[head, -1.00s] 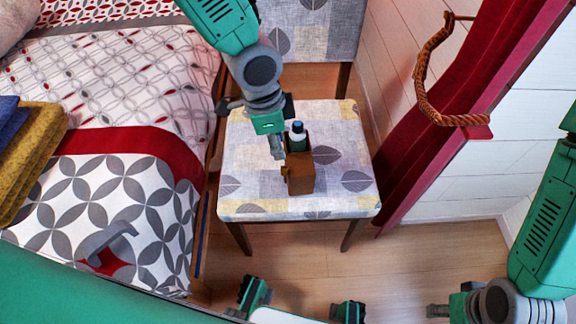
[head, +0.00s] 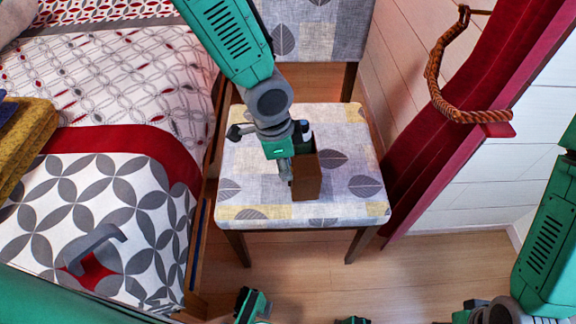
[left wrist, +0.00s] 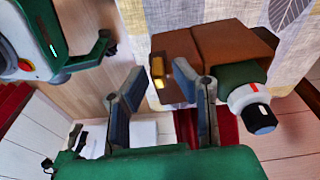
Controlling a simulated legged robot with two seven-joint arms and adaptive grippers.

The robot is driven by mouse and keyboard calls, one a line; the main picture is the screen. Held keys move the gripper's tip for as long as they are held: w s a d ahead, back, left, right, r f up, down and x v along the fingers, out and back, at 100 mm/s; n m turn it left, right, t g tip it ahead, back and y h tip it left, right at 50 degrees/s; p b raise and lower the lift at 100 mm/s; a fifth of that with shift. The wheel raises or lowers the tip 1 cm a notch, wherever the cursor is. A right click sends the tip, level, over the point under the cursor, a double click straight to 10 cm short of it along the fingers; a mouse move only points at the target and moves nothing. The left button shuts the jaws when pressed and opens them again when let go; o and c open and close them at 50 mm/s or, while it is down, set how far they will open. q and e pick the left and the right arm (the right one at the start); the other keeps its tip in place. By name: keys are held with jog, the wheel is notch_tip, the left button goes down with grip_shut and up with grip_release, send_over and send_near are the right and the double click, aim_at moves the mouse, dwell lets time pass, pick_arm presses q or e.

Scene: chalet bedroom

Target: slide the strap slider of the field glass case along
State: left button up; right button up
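The field glass case (head: 306,176) is a brown upright box on the chair seat. It also shows in the left wrist view (left wrist: 222,45). A field glass with a dark end (head: 304,130) sticks out of its open top; the left wrist view shows it as green, white and black (left wrist: 247,105). The strap slider (left wrist: 183,76) is a small brass piece on the case's side, hidden in the head view. My left gripper (head: 285,174) is beside the case's left side. Its fingers are apart in the left wrist view (left wrist: 168,100), with the slider between them; contact is unclear. My right gripper (head: 452,319) is mostly cut off at the lower right.
The chair seat (head: 250,150) has free room around the case, and its backrest (head: 320,30) stands behind. A patterned bed (head: 120,200) is close on the left. A red curtain (head: 425,130) with a rope tieback (head: 436,80) hangs on the right.

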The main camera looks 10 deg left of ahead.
pick_arm(q)
grip_shut()
jog(key=shift+d, duration=0.2)
jog(key=shift+w+a+p, duration=0.3)
jog(key=shift+w+p, duration=0.2)
jog(key=shift+w, duration=0.3)
jog(key=shift+w+a+p, duration=0.25)
jog(key=shift+w+p, duration=0.2)
jog(key=shift+w, duration=0.3)
jog(key=shift+o, duration=2.2)
grip_release()
jog(key=shift+w, duration=0.1)
notch_tip(320, 180, up, 6)
jog(key=p, duration=0.6)
jog(key=shift+s+a, duration=0.2)
jog(key=shift+a, duration=0.25)
